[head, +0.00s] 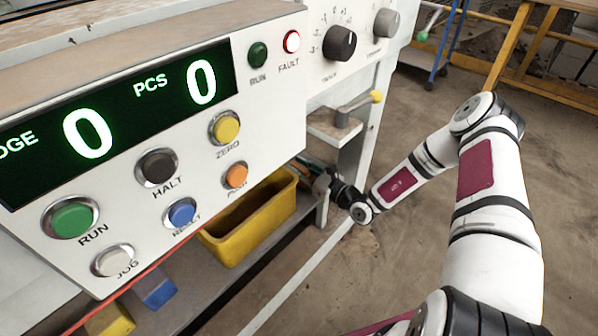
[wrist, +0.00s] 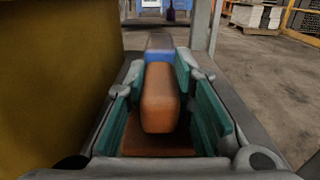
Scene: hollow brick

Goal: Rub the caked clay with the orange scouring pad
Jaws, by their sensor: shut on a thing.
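The orange scouring pad (wrist: 160,98) is a rounded block between the teal-lined fingers of my gripper (wrist: 160,105) in the wrist view. The gripper is shut on it. A blue block (wrist: 159,48) lies just beyond the pad, and a flat brown-orange surface (wrist: 158,140) shows below it. In the head view my gripper (head: 328,182) is low, at the right end of the lower shelf beside the yellow bin (head: 250,222). The pad cannot be made out there. I cannot pick out the caked clay with certainty in either view.
The bin's wall (wrist: 50,70) rises close on the left in the wrist view. A control panel (head: 270,105) with buttons overhangs the shelf. A blue block (head: 155,288) and a yellow block (head: 110,320) lie on the shelf at lower left. Open floor (head: 400,260) is on the right.

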